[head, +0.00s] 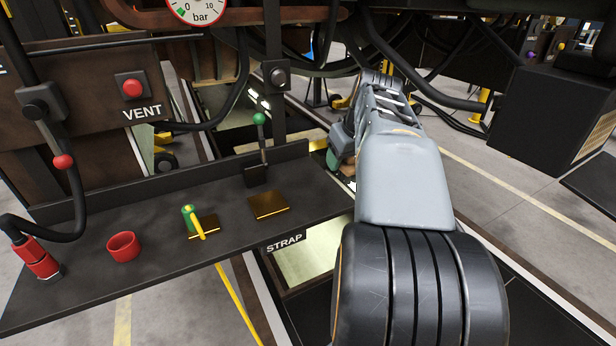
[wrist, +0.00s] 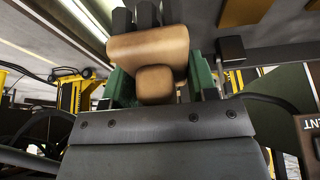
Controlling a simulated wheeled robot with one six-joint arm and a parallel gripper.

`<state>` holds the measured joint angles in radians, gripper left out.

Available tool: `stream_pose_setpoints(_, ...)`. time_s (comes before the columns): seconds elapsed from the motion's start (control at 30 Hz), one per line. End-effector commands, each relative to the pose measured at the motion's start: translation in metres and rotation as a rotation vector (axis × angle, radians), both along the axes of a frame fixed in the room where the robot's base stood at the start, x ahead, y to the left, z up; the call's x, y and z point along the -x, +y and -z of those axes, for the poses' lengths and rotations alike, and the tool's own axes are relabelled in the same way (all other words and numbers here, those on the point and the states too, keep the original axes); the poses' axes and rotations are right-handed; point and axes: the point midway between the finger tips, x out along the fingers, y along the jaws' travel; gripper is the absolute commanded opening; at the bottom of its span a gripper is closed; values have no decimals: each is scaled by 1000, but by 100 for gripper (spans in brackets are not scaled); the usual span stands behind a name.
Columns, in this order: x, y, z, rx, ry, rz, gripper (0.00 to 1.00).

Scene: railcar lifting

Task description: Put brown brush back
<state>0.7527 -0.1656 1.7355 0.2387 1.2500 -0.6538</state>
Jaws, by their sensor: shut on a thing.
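The brown brush (wrist: 148,52) is between the green fingers of my gripper (wrist: 158,84) in the wrist view, with its dark bristles at the top of the picture. My gripper is shut on it. In the head view my gripper (head: 343,160) is just past the right end of the dark shelf (head: 150,275). Only a small brown part of the brush (head: 348,171) shows there; my arm and gripper hide most of it.
On the shelf are a red ring (head: 123,246), a green-and-yellow strap end (head: 193,221), a brass plate (head: 268,205) and a green-knobbed lever (head: 260,140). A red-ended hose (head: 38,259) lies at left. A black box (head: 550,120) stands at right.

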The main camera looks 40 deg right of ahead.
Motion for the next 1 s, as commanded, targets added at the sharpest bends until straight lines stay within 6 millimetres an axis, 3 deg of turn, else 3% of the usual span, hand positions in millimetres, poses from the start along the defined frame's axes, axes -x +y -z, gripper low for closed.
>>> stream_pose_setpoints(0.3, -80, 0, 34, -3, 5, -10, 34)
stream_pose_setpoints(0.4, -92, -2, 54, -3, 6, -7, 34)
stream_pose_setpoints(0.6, -111, -4, 76, -1, 2, -3, 34)
stream_pose_setpoints(0.83, -119, -4, 87, -2, 2, -2, 34)
stream_pose_setpoints(1.0, -124, -4, 109, -2, 4, -1, 34)
